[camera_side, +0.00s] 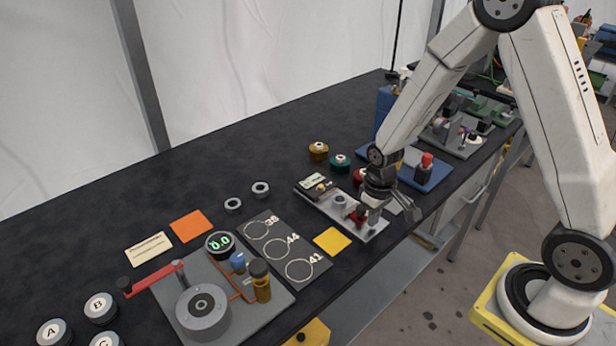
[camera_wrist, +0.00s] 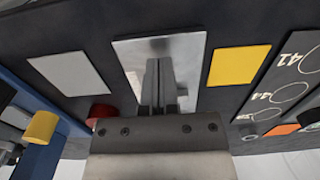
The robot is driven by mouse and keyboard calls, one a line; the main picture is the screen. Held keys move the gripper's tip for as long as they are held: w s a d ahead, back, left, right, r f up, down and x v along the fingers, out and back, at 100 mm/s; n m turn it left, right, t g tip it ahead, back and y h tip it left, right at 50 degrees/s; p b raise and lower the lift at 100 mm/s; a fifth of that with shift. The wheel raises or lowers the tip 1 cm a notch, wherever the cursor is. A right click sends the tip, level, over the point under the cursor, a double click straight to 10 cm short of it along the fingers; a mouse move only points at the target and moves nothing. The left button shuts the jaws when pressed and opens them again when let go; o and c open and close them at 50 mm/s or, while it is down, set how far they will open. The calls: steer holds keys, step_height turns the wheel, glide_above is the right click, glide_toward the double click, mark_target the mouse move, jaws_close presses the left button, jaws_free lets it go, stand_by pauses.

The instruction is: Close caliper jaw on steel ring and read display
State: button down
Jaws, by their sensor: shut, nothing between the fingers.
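The caliper fixture is a silver plate (camera_side: 372,232) on the bench, with a small display (camera_side: 311,181) at its far left end; its digits are too small to read. A grey steel ring (camera_side: 339,202) sits on the plate. A red-topped part, seemingly the sliding jaw (camera_side: 358,213), stands to its right; I cannot tell whether it touches the ring. My gripper (camera_side: 374,216) is low at the plate's right end, beside the red part. In the wrist view, its fingers (camera_wrist: 158,80) are together and empty over the silver plate (camera_wrist: 200,50). The ring is not clear there.
Two loose rings (camera_side: 233,204) (camera_side: 260,189) lie behind a dark mat (camera_side: 290,253) marked 38, 44 and 41. A yellow square (camera_side: 332,241) lies left of the plate. Coloured jars (camera_side: 319,151) stand behind it. A grey gauge station (camera_side: 263,310) fills the front left.

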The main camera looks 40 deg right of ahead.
mark_target(358, 206)
steer(key=shift+w, duration=2.45)
stand_by(2.8)
steer(key=c, duration=0.6)
jaws_free()
steer(key=shift+o, duration=0.2)
steer(key=shift+s, duration=0.25)
steer(key=shift+r, duration=0.15)
steer(key=shift+r, duration=3.4)
